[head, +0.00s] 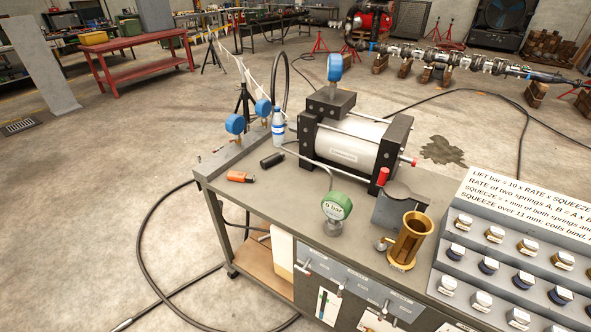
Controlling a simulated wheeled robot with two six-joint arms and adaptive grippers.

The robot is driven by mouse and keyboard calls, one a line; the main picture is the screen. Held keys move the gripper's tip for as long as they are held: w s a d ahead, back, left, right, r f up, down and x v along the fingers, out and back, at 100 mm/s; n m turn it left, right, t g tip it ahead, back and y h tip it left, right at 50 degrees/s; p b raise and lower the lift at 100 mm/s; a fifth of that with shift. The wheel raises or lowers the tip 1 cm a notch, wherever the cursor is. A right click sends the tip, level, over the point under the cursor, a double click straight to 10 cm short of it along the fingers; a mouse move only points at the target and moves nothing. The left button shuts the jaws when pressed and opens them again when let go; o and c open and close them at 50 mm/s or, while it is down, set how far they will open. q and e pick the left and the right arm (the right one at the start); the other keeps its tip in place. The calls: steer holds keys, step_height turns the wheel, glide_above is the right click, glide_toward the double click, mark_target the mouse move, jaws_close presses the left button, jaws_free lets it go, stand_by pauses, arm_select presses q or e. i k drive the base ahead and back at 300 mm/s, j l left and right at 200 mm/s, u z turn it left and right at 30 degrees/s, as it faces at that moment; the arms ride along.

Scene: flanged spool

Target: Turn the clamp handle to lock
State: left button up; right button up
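A brass flanged body (408,243) stands upright at the front of the grey bench, with a small fitting on its left side. Behind it is a grey block (398,208) with a dark round top. A short red grip (383,177) stands upright beside that block; it looks like the clamp handle, but I cannot tell for sure or whether it is locked. A green gauge (336,207) reading 0 bar stands to the left. Neither of my grippers shows in the head view.
A large cylinder with black end plates (352,143) fills the back of the bench (262,200). A sloped rack (510,255) of capped parts stands at right. An orange object (240,177), a black cylinder (272,160) and a bottle (278,128) sit at left.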

mark_target(302, 271)
steer(key=k+j, duration=0.1)
steer(key=j, duration=0.9)
steer(key=k+j, duration=0.15)
steer(key=j, duration=0.35)
steer(key=j+z, duration=0.1)
steer(key=j, duration=0.45)
steer(key=k, duration=0.05)
